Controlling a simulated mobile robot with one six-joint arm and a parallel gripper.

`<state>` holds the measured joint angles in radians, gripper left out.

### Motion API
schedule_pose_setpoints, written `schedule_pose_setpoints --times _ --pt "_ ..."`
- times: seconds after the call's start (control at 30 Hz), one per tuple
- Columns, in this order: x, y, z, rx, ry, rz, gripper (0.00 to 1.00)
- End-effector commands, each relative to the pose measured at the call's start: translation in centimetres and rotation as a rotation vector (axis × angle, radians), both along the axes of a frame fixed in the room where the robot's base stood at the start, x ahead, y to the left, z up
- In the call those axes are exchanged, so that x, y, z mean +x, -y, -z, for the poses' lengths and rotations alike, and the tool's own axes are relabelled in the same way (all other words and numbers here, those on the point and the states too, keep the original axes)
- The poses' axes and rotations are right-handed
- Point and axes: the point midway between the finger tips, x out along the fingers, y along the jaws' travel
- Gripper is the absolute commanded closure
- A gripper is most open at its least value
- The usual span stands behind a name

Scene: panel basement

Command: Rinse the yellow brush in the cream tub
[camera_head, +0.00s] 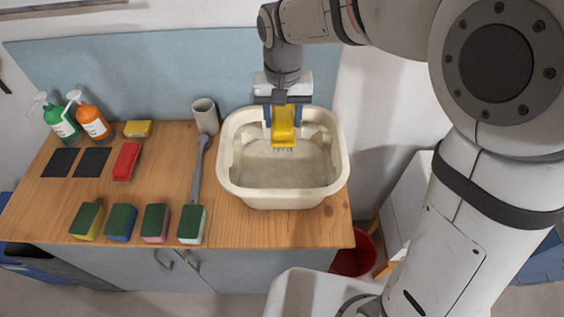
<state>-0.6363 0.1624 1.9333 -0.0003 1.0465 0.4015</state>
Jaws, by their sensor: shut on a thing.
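The cream tub (231,180) stands on the right part of the wooden counter. It is a wide open basin with a pale inside. My gripper (283,112) is over the back part of the tub, its blue fingers on either side of the yellow brush (284,124). It is shut on the brush, whose bristles point down towards the tub floor. Whether the bristles touch water or the floor of the tub cannot be told. Part of the brush's upper end is hidden by my gripper.
Several sponges (121,222) line the front edge. A red brush (127,161), a yellow block (138,129) and spray bottles (91,120) are further left. A red bucket (352,258) is below.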

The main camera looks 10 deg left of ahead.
Motion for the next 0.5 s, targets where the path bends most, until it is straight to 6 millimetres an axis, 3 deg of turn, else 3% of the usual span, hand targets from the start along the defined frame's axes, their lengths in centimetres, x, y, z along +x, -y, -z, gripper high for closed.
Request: schedule_pose_setpoints --times 0.23,0.5 --pt "0.0 0.0 -0.5 0.000 0.001 0.000 0.74" --pt "0.0 -0.1 -3.2 0.001 0.002 0.000 0.74"
